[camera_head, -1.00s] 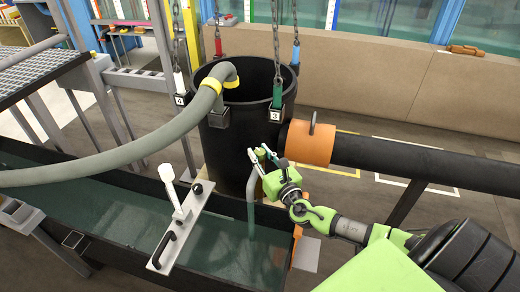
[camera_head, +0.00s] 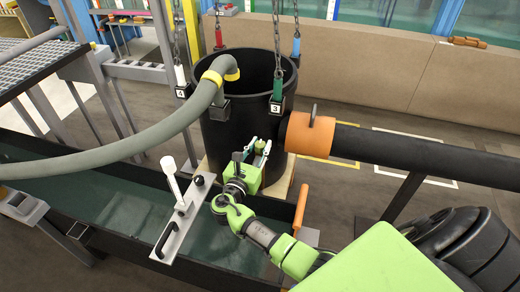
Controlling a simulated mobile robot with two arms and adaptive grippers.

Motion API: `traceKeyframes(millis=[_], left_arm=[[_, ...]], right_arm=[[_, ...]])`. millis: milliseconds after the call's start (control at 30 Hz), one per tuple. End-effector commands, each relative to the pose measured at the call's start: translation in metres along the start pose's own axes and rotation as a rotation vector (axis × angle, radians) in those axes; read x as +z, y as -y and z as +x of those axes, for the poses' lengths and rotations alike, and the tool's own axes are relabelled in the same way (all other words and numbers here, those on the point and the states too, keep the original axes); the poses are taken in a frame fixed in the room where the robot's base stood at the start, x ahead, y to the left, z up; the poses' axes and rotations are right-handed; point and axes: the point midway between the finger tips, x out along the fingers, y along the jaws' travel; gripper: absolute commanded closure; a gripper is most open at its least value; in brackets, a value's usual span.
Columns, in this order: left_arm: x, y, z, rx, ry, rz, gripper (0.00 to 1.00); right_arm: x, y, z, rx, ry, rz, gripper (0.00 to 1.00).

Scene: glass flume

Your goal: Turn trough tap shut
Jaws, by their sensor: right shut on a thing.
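My right gripper (camera_head: 259,150) is in front of the lower side of the black barrel (camera_head: 232,125), above the trough. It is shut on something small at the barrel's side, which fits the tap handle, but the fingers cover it. The tap's spout is hidden behind my gripper and wrist, and I cannot tell whether water runs from it. The long dark trough (camera_head: 30,146) holds greenish water and runs below the barrel. My left gripper is out of view.
A grey hose (camera_head: 130,147) arches into the barrel, which hangs by chains. A black pipe (camera_head: 420,152) with an orange collar (camera_head: 310,136) leaves it to the right. A metal plate with a white lever (camera_head: 174,182) spans the trough, close left of my wrist.

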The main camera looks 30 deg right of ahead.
Motion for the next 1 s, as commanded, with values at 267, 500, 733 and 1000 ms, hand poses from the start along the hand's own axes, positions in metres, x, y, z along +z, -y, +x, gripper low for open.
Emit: traceKeyframes(millis=[267,500,733,1000], left_arm=[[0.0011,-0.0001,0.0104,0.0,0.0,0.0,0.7],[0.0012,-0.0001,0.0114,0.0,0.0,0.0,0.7],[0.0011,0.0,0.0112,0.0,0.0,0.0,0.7],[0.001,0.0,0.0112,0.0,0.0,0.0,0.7]], right_arm=[[0.0004,-0.001,0.0006,-0.098,0.002,0.002,0.96],[0.0013,-0.0005,0.0008,-0.12,0.003,0.002,0.96],[0.0018,-0.0004,0.001,-0.12,0.003,0.002,0.96],[0.0014,-0.0003,0.0009,-0.12,0.003,0.002,0.57]])
